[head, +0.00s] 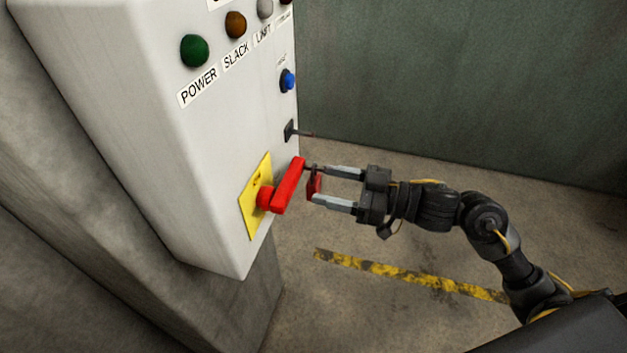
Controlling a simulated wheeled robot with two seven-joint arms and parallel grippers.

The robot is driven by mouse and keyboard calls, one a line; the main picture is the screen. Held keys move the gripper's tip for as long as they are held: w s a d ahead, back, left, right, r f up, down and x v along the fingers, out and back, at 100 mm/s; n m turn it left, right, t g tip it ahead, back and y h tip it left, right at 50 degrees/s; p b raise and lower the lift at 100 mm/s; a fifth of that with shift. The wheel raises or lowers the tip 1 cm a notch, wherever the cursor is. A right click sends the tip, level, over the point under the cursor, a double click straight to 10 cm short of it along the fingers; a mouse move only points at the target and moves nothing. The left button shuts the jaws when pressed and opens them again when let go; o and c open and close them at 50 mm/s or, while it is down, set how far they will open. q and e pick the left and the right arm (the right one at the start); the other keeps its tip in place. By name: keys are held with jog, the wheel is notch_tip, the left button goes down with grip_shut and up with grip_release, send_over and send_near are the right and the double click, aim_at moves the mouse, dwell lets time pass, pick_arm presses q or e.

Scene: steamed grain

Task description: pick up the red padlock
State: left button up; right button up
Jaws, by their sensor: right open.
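The red padlock (314,187) hangs at the outer end of the red switch handle (289,186), with a dark shackle at its top. The handle sits on a yellow plate (250,205) on the white control box. My right gripper (320,184) comes in from the right and is open. Its two fingers point left, one above and one below the padlock in the picture, with the tips close to it. I cannot tell whether a finger touches the padlock. My left gripper is not in view.
The white box (140,110) carries a green lamp (194,50), an amber lamp (235,25), a blue button (288,80) and a small dark switch (290,131) sticking out above the handle. Concrete floor with a yellow-black stripe (400,273) lies open below. A green wall (460,80) stands behind.

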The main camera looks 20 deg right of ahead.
jog(key=shift+x, duration=0.85)
jog(key=shift+c, duration=0.3)
grip_shut()
jog(key=shift+r, duration=0.1)
jog(key=r+b+v, duration=0.1)
jog(key=b+v, duration=0.3)
jog(key=v, duration=1.4)
